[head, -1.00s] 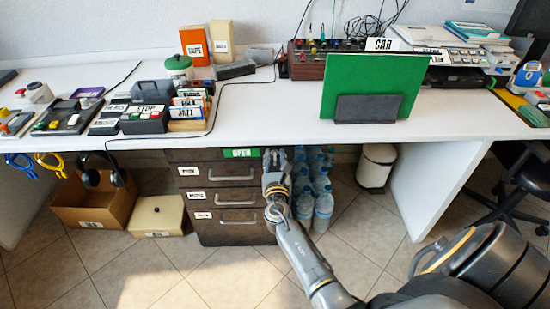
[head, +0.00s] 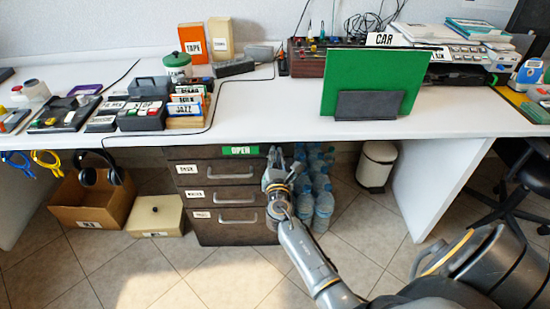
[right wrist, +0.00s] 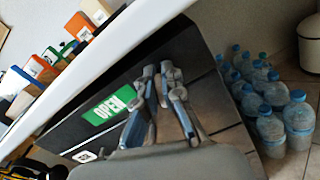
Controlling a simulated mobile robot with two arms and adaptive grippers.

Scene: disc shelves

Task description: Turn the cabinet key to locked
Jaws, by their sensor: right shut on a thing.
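The dark cabinet (head: 232,237) stands under the white desk, with a green OPEN label (head: 240,150) at its top front. In the right wrist view, the label (right wrist: 109,107) shows left of my fingers. My right gripper (head: 275,152) is at the cabinet's top right front corner, just right of the label. In the right wrist view, its fingertips (right wrist: 158,72) are close together at the cabinet front. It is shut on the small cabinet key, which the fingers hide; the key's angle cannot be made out. My left gripper is not in view.
The desk edge (head: 290,141) runs just above my right gripper. Water bottles (head: 322,190) stand on the floor right of the cabinet. A white bin (head: 376,167) is farther right. A cardboard box (head: 95,205) and a cream box (head: 156,215) are left.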

